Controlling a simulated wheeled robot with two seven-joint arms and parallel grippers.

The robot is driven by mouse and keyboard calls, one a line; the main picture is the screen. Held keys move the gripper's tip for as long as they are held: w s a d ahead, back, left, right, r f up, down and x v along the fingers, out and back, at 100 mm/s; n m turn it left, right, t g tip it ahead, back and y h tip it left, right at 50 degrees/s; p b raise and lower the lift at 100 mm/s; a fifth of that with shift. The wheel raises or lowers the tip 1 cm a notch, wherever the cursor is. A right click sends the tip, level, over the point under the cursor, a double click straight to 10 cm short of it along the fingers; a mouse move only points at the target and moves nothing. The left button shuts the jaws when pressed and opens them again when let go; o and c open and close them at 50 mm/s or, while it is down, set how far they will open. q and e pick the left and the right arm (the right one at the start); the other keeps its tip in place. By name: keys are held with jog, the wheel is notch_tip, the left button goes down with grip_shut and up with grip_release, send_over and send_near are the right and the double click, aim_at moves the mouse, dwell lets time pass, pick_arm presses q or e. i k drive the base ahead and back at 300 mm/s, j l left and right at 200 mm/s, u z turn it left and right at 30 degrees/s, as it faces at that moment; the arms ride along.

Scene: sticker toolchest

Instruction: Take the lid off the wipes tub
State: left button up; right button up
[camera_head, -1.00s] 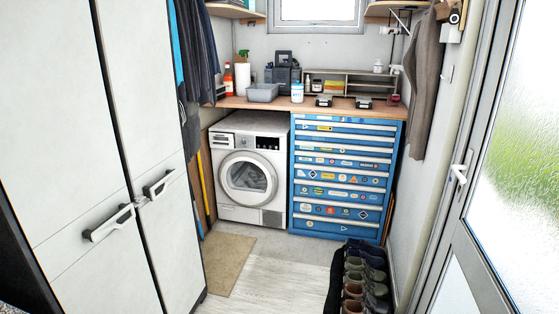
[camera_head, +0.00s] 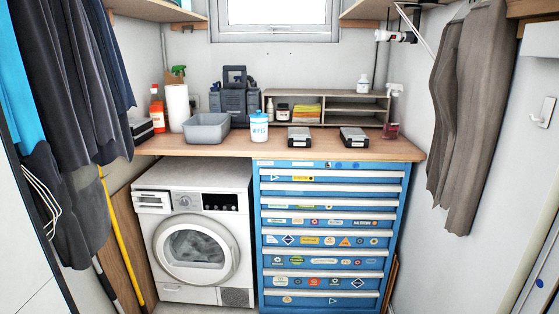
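The wipes tub (camera_head: 259,129) stands upright on the wooden worktop (camera_head: 330,147), near the front edge above the left part of the blue drawer chest. It is white and blue with "WIPES" on its label. Its blue lid (camera_head: 259,115) is on top. Neither of my grippers is in view.
A grey bin (camera_head: 207,128) stands left of the tub, and two small dark-and-silver boxes (camera_head: 300,137) lie to its right. A shelf unit (camera_head: 354,108) is behind. A washing machine (camera_head: 194,235) and drawer chest (camera_head: 330,235) are below. Clothes (camera_head: 468,110) hang at both sides.

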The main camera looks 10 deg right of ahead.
aim_at(259, 115)
jog(key=i+j+z, duration=0.1)
jog(key=i+z, duration=0.2)
jog(key=i+j+z, duration=0.35)
jog(key=i, duration=0.2)
jog(key=i+j+z, duration=0.3)
jog(key=i+l, duration=0.1)
